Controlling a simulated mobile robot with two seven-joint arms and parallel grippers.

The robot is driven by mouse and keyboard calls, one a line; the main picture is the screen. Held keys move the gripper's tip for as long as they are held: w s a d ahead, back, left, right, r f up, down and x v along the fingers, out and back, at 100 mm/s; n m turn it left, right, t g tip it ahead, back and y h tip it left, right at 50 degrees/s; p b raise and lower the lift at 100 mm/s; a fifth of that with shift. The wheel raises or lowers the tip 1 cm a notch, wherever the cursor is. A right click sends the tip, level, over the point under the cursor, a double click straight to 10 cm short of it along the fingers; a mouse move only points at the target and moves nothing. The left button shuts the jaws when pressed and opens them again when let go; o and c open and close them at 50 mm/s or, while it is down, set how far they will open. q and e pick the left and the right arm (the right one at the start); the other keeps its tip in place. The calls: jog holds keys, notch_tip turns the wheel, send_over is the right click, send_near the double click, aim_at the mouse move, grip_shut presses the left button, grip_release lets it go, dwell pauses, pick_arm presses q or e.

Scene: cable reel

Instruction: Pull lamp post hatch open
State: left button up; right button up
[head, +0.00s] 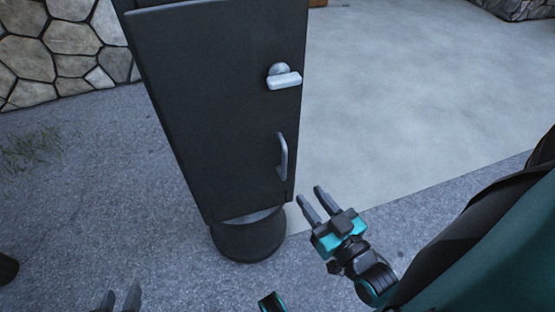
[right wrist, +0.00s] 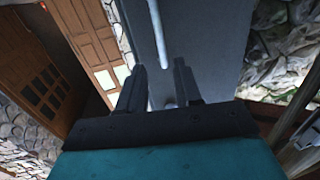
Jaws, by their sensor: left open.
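The lamp post hatch (head: 210,110) is a dark panel on a black post and looks closed. A grey bar handle (head: 282,157) sits at its lower right edge, and a silver turn latch (head: 284,79) sits above it. My right gripper (head: 312,203) is open and empty, below and right of the handle and apart from it. In the right wrist view the handle (right wrist: 159,35) lies ahead, in line with the gap between the fingers (right wrist: 160,72). My left gripper (head: 121,299) is open at the bottom left edge, mostly cut off, away from the hatch.
The post stands on a round black base (head: 248,236) on grey rough pavement (head: 80,210). A stone wall (head: 55,55) is behind at the left. Pale smooth paving (head: 420,80) lies open to the right. The right wrist view also shows brown wooden doors (right wrist: 95,40).

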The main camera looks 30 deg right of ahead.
aim_at(286, 165)
jog(key=w+b, duration=0.2)
jog(key=w, duration=0.9)
jog(key=shift+w+d, duration=0.2)
jog(key=shift+w, duration=0.25)
jog(key=shift+c, duration=0.3)
grip_shut()
